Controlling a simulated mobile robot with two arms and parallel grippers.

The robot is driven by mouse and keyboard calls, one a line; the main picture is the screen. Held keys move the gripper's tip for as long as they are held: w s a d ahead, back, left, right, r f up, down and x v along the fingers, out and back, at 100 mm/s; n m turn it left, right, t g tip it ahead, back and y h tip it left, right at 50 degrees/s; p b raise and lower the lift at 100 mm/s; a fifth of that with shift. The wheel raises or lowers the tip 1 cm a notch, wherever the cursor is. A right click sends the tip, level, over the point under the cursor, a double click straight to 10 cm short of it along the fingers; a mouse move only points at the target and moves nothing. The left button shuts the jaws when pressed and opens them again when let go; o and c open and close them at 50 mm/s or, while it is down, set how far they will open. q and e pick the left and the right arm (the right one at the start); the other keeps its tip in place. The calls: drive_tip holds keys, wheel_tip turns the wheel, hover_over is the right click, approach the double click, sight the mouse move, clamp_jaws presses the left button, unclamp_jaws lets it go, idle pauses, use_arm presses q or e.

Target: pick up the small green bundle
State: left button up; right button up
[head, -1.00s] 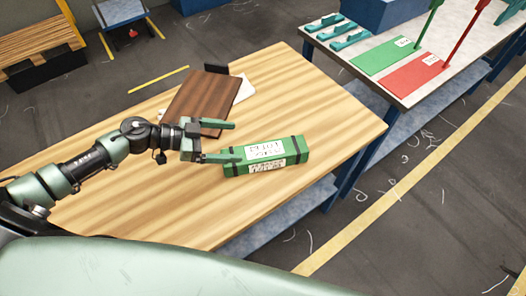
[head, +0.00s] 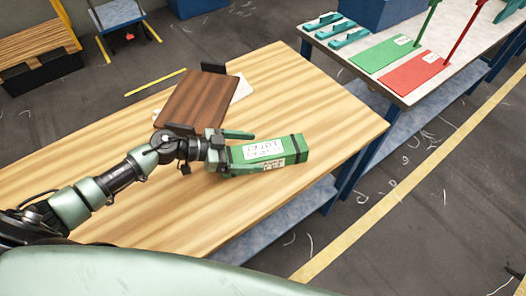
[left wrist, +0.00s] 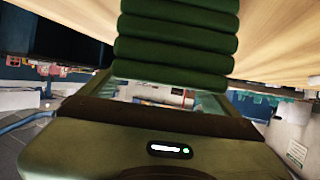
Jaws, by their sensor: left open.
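The small green bundle (head: 290,147), a long green block with dark bands and white labels, lies on the wooden table (head: 330,110). My left gripper (head: 242,152) is at its left end, with the jaws open. One finger shows along the far side of the bundle, apart from its top edge. The other is at the near left end, partly hard to tell from the bundle. In the left wrist view a dark green ribbed shape, apparently the bundle (left wrist: 172,45), fills the top middle close up. Contact with the fingers cannot be told. My right gripper is not in view.
A brown board (head: 200,98) on a white sheet lies behind my left gripper, with a black block (head: 213,67) at its far edge. A second table (head: 410,90) at the back right holds green and red plates and teal pieces. The table right of the bundle is clear.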

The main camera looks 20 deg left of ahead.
use_arm(q)
drive_tip(key=shift+x, duration=0.9)
drive_tip(key=shift+a, duration=0.1)
drive_tip(key=c, duration=1.7)
clamp_jaws()
drive_tip(key=shift+r, duration=0.1)
